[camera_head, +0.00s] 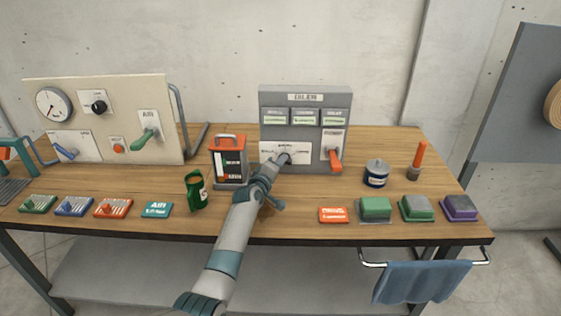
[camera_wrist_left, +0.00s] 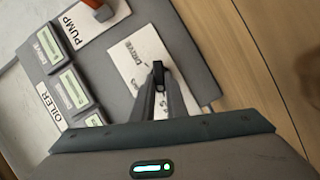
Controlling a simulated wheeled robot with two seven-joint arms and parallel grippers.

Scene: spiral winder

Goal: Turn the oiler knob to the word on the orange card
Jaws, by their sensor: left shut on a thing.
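The grey oiler box (camera_head: 305,97) stands at the back of the bench, and its OILER label also shows in the left wrist view (camera_wrist_left: 48,104). Its white dial plate (camera_head: 300,148) also fills the middle of the left wrist view (camera_wrist_left: 128,62). My left gripper (camera_head: 284,158) is at this plate, shut on the dark oiler knob (camera_wrist_left: 158,74); the fingers and arm hide part of both. The knob's exact pointing is hard to tell. The orange card (camera_head: 333,215) lies flat near the front edge; its white words are too small to read surely. My right gripper is out of view.
A red pump lever (camera_head: 335,157) sits just right of the dial plate. A lantern-like box (camera_head: 229,160) and a green can (camera_head: 195,190) stand left of my arm. A dark blue jar (camera_head: 376,174) and several coloured blocks stand at right.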

